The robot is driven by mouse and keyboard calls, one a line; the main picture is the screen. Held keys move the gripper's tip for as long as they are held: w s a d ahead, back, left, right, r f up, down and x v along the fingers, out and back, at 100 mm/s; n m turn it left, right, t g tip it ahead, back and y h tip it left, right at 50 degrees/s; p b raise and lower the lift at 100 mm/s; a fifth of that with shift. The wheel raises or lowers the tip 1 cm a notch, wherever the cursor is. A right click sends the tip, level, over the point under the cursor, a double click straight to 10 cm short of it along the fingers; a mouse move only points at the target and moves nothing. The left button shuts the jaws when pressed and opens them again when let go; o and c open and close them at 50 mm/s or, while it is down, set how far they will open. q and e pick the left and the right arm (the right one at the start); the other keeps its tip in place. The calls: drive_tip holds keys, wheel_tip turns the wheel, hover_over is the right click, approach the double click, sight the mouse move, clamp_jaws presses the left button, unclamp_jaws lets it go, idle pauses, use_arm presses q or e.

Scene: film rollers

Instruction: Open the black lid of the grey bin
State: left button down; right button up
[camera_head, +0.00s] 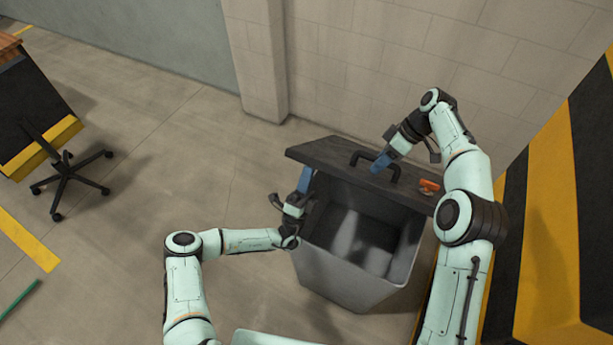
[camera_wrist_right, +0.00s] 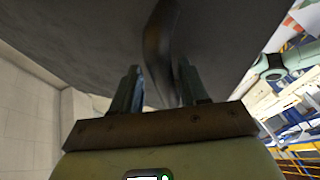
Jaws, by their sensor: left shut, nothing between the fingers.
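The grey bin (camera_head: 345,277) stands on the floor by the wall, its dark inside showing. Its black lid (camera_head: 325,152) is raised and tilted at the back of the opening, with a black handle (camera_head: 396,171). My right gripper (camera_head: 378,163) is at the handle. In the right wrist view the handle (camera_wrist_right: 160,50) passes between its two fingers (camera_wrist_right: 162,92); whether they grip it is unclear. My left gripper (camera_head: 304,180) is shut and empty, its blue fingertips by the lid's left underside, above the bin's left rim. Contact there cannot be told.
A small orange object (camera_head: 429,186) is at the lid's right end. A pillar (camera_head: 258,60) and block wall stand behind the bin, with a black-and-yellow panel (camera_head: 560,210) at right. A wheeled chair base (camera_head: 68,178) is at left; the floor between is clear.

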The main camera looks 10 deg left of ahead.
drive_tip(key=shift+a+r, duration=0.15)
drive_tip(key=shift+a, duration=0.05)
